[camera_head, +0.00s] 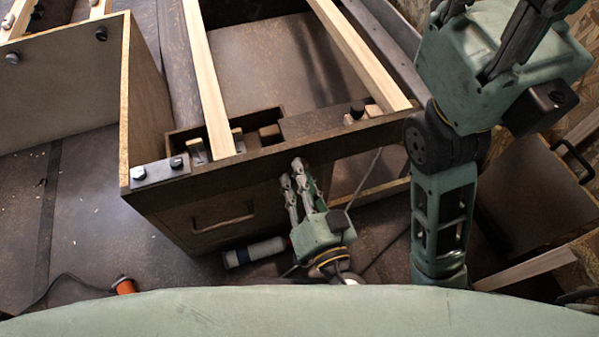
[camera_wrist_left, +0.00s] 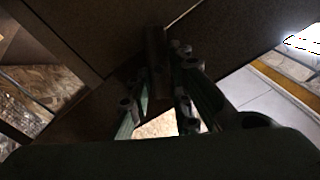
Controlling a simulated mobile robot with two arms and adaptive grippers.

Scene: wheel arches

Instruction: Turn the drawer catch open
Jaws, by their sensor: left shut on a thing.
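My left gripper (camera_head: 292,172) is at the front of the dark wooden bench, just below its front rail. In the left wrist view, its fingers (camera_wrist_left: 158,85) are shut on a dark upright bar, which looks like the drawer catch (camera_wrist_left: 156,60). The catch's angle against the bench is hard to read in the dim light. In the head view the fingers hide the catch. The drawer front (camera_head: 210,220), with a recessed outline, is left of the gripper. My right gripper (camera_head: 490,20) is raised at the top right, its fingertips cut off by the frame.
Pale wooden slats (camera_head: 208,80) run across the bench top. A grey cylinder (camera_head: 254,252) lies on the floor beside my left gripper. An orange-handled tool (camera_head: 125,285) with a cable lies at the lower left. A tall panel (camera_head: 65,85) stands at the left.

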